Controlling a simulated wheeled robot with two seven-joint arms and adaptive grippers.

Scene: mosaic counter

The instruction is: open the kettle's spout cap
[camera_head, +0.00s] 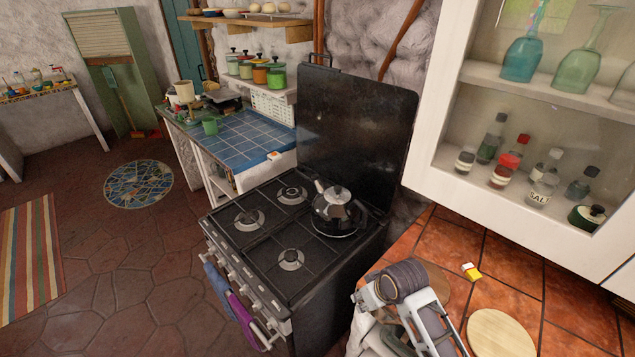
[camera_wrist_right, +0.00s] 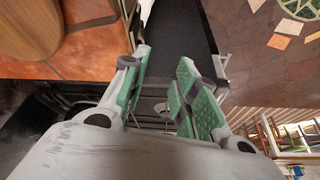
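The kettle (camera_head: 337,213) stands upright on a right-hand burner of the black stove, dark below with a shiny metal upper part. Its short spout (camera_head: 320,187) points up and to the left; the cap is too small to tell whether it is open or shut. My right gripper (camera_head: 372,338) is low in the head view, by the counter's front edge, apart from and to the lower right of the kettle. In the right wrist view its green-padded fingers (camera_wrist_right: 165,90) are spread with nothing seen between them. I cannot make out the kettle there. My left gripper is out of view.
The stove (camera_head: 268,240) has its tall lid (camera_head: 352,125) raised behind the kettle. The tiled counter (camera_head: 510,290) holds a round wooden board (camera_head: 498,335) and a small yellow item (camera_head: 470,271). A white wall cabinet (camera_head: 515,210) hangs above it. Towels hang on the stove's front.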

